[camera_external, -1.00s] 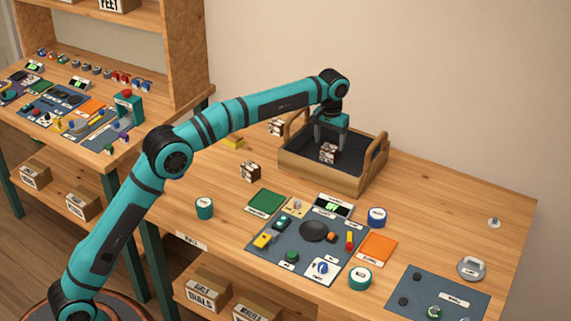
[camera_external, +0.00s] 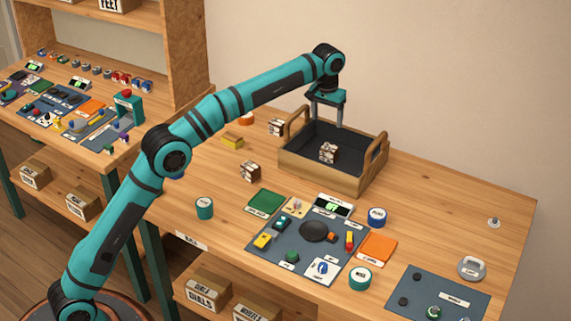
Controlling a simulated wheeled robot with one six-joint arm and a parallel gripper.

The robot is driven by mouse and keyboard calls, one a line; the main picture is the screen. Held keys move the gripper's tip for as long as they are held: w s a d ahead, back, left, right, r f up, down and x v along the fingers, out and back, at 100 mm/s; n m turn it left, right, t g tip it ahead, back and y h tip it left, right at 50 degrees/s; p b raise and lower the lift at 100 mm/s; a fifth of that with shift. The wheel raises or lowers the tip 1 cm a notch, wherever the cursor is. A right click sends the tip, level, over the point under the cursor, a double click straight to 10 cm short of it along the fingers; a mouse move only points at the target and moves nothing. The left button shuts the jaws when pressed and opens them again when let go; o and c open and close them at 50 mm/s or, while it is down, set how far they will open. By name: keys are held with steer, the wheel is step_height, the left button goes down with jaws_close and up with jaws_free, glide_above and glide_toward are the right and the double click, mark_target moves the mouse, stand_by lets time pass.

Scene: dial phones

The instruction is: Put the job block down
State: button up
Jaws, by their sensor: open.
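A small block with brown, white and black label faces (camera_external: 328,152) rests inside the wooden tray (camera_external: 325,172), which has a dark lining and two raised handles. My gripper (camera_external: 325,122) is open and empty above the tray, higher than the block and apart from it. I cannot read the labels, so I cannot tell by text which is the job block.
A dark mat (camera_external: 312,272) with dial parts lies in front of the tray, with a green pad (camera_external: 266,200) and an orange pad (camera_external: 378,247) near it. A yellow block (camera_external: 232,141) lies at the left. The table right of the tray is mostly clear.

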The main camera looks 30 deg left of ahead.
steer(key=s+a+r+t+h, duration=0.1)
steer(key=s+a+r+t, duration=0.1)
steer(key=s+a+r, duration=0.4)
steer(key=s+a+r+t, duration=0.2)
steer(key=a+r, duration=0.6)
steer(key=a, duration=0.1)
steer(key=s+a+r+t, duration=0.2)
steer(key=s+a+r, duration=0.1)
steer(key=s+a, duration=0.35)
steer(key=s+a+r+t, duration=0.2)
steer(key=s+a+r, duration=0.2)
steer(key=s+a, duration=0.25)
steer(key=s+a+f+t, duration=0.2)
steer(key=s+a+t, duration=0.1)
steer(key=s, duration=0.8)
steer(key=s+a+f+t, duration=0.3)
steer(key=s+a, duration=0.3)
steer(key=s, duration=0.5)
steer(key=s+a+f+t+y, duration=0.1)
steer(key=s+a+f+t, duration=0.2)
steer(key=s, duration=0.8)
steer(key=shift+s+a, duration=0.25)
steer(key=shift+a, duration=0.6)
steer(key=shift+o, duration=0.5)
